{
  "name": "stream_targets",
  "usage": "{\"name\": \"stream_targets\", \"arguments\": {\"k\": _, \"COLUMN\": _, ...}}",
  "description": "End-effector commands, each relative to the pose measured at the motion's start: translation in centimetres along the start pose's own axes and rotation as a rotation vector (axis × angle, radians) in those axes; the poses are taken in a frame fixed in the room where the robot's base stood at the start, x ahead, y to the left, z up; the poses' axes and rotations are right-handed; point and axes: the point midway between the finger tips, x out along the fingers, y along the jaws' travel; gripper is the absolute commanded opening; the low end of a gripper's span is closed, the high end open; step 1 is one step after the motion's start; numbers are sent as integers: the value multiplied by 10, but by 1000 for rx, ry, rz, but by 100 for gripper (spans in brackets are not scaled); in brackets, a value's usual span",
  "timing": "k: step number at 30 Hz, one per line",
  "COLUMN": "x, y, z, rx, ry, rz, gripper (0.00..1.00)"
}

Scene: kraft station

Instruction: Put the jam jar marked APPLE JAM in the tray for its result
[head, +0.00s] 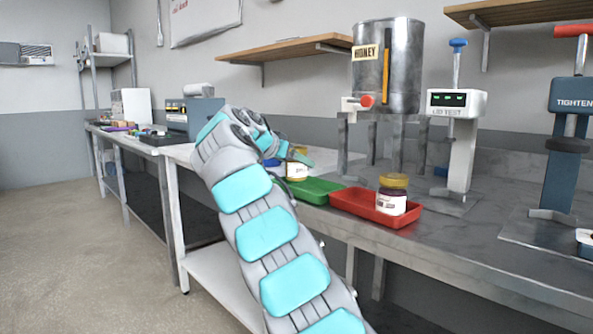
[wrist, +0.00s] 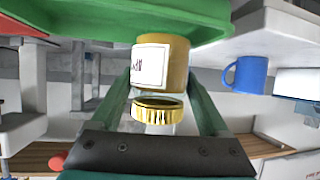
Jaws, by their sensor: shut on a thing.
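My gripper (head: 290,155) is shut on a jar (head: 297,170) with amber contents, a white label and a gold lid. In the wrist view the jar (wrist: 177,60) sits between the two fingers, with its gold lid (wrist: 157,113) towards my palm. Its label writing is too small and turned to read. The green tray (head: 318,190) is just in front of and below the jar, on the bench; it fills the top of the wrist view (wrist: 215,25). A red tray (head: 345,201) beside it holds a dark jar (head: 392,195) with a gold lid and an unreadable label.
A HONEY tank (head: 400,65) stands behind the trays. A LID TEST device (head: 457,105) with green lights and a TIGHTEN press (head: 572,100) stand to the right. A blue mug (wrist: 250,75) shows in the wrist view. The bench front right of the red tray is clear.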

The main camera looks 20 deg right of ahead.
Motion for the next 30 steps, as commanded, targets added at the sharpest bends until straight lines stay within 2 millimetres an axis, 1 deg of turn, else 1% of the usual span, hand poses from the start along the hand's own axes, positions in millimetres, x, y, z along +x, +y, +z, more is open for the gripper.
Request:
{"name": "stream_targets", "arguments": {"k": 1, "x": 3, "y": 3, "z": 7, "rx": 1, "ry": 4, "rz": 6, "gripper": 0}}
{"name": "stream_targets", "arguments": {"k": 6, "x": 8, "y": 2, "z": 16, "rx": 0, "ry": 3, "rz": 2, "gripper": 0}}
{"name": "stream_targets", "arguments": {"k": 17, "x": 9, "y": 1, "z": 19, "rx": 2, "ry": 2, "rz": 0, "gripper": 0}}
{"name": "stream_targets", "arguments": {"k": 21, "x": 11, "y": 1, "z": 23, "rx": 2, "ry": 2, "rz": 0, "gripper": 0}}
{"name": "stream_targets", "arguments": {"k": 22, "x": 11, "y": 1, "z": 23, "rx": 2, "ry": 1, "rz": 0, "gripper": 81}}
{"name": "stream_targets", "arguments": {"k": 27, "x": 11, "y": 1, "z": 22, "rx": 1, "ry": 1, "rz": 1, "gripper": 100}}
{"name": "stream_targets", "arguments": {"k": 30, "x": 11, "y": 1, "z": 22, "rx": 1, "ry": 1, "rz": 1, "gripper": 100}}
